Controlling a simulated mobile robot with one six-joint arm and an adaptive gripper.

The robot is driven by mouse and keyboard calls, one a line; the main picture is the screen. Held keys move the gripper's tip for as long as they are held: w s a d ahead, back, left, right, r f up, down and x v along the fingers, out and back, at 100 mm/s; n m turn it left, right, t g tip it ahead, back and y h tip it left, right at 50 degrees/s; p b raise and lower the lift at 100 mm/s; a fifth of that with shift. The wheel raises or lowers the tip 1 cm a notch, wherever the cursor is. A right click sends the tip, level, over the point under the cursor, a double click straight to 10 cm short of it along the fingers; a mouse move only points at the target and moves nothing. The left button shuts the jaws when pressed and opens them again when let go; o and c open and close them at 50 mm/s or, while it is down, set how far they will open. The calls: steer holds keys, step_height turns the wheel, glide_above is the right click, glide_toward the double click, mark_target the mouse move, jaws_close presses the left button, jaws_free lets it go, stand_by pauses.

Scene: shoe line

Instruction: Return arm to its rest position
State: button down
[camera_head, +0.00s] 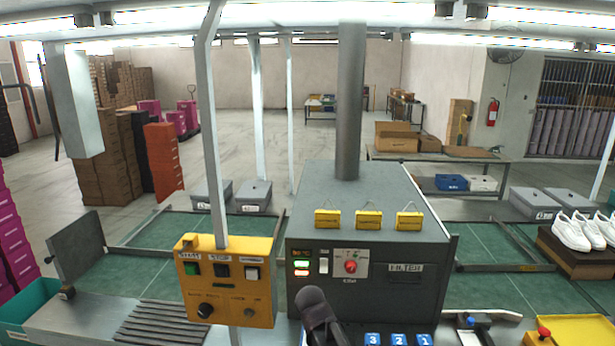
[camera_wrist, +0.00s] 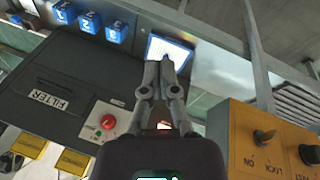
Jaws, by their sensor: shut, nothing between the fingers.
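My gripper (camera_wrist: 167,72) shows in the wrist view with its two grey fingers close together and nothing held between them. Its fingertips are over a small white, blue-edged panel (camera_wrist: 181,53), apart from or touching it, I cannot tell. In the head view a dark rounded part of my arm (camera_head: 318,312) rises at the bottom centre, in front of the grey machine (camera_head: 372,225). The fingers cannot be made out there.
The yellow control box (camera_head: 227,284) stands close left of the arm and also shows in the wrist view (camera_wrist: 270,145). Blue numbered blocks (camera_head: 398,339) lie low to the right. White shoes (camera_head: 572,232) sit at the far right. Green conveyor (camera_head: 520,249) runs behind.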

steer(key=s+d+f+m+g+y+b, duration=0.1)
steer(key=s+d+f+b, duration=0.1)
steer(key=s+d, duration=0.3)
steer(key=s+d+f+m+g+y+b, duration=0.1)
steer(key=s+d+f+m+b, duration=0.1)
steer(key=d, duration=0.5)
steer(key=s+f, duration=0.1)
steer(key=s, duration=0.1)
steer(key=shift+s+f+g+y, duration=0.25)
steer(key=shift+s+g+y, duration=0.05)
steer(key=shift+s, duration=0.05)
stand_by(1.2)
